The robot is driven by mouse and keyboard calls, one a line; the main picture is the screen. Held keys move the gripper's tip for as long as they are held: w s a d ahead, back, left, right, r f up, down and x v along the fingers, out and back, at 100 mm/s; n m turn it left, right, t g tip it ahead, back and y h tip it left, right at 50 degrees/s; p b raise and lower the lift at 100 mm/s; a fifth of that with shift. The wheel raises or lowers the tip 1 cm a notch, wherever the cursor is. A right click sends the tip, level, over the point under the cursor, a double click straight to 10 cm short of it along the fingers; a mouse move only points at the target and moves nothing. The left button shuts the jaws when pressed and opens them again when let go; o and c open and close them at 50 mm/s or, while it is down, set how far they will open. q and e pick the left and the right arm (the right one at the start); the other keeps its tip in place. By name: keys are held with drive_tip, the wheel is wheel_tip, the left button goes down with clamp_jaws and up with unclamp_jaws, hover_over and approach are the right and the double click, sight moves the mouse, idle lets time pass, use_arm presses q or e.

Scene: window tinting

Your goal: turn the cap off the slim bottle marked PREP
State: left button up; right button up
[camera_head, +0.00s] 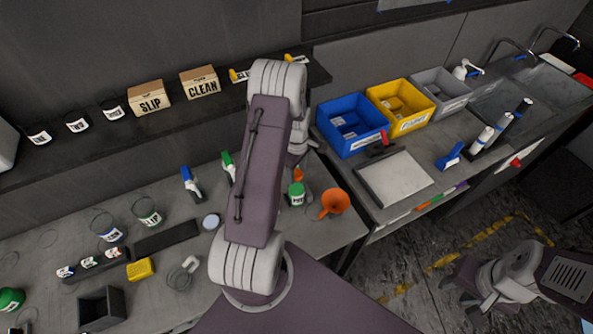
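A bottle with a green top and a pale label (296,199) stands on the left bench beside the orange funnel. Its lettering is too small to read surely, so I cannot confirm it is the PREP bottle. My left arm arches over the bench, and its wrist comes down behind the large arm link. My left gripper (298,174) is near that bottle, mostly hidden, and I cannot tell whether it touches it. Small bottles with blue, green and red caps (90,262) stand in a dark rack at the left. My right gripper (464,284) is over the floor, away from the benches.
An orange funnel (335,202) lies close right of the green-topped bottle. Spray bottles (190,182) stand left of my arm. Blue (352,145), yellow (420,122) and grey bins stand on the right bench. A shelf with SLIP (150,104) and CLEAN (201,89) boxes runs behind.

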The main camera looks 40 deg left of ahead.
use_arm(q)
drive_tip(key=m, duration=0.7)
drive_tip(key=shift+m, duration=0.3)
drive_tip(key=m, duration=0.6)
clamp_jaws()
